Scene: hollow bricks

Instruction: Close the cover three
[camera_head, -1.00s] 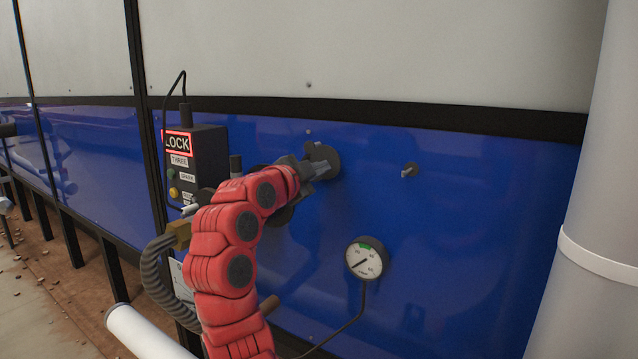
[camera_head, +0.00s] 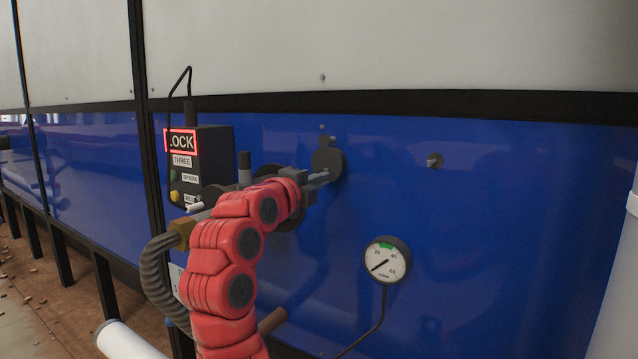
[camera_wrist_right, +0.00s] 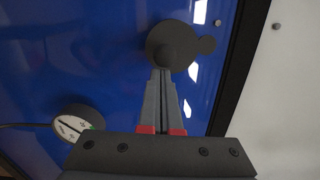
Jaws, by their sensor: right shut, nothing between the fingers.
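A dark round cover (camera_head: 329,163) with a small lobe sits on the blue panel. In the right wrist view the cover (camera_wrist_right: 172,45) shows a knob in its middle and the lobe at its right edge. My right gripper (camera_head: 324,178) is shut and empty, its fingertips at the cover's lower part. In the wrist view the shut fingertips (camera_wrist_right: 162,73) end just at the knob; I cannot tell whether they touch it. A black box (camera_head: 212,155) left of my gripper has a THREE label (camera_head: 181,160) and a red-framed LOCK sign (camera_head: 180,141). My left gripper is not in view.
A pressure gauge (camera_head: 386,259) with a cable is mounted lower right of the cover. A small metal peg (camera_head: 434,160) sticks out to the right. My arm partly hides dark round parts behind it. A ribbed hose (camera_head: 156,275) hangs below the box. A pale post (camera_head: 618,270) stands at right.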

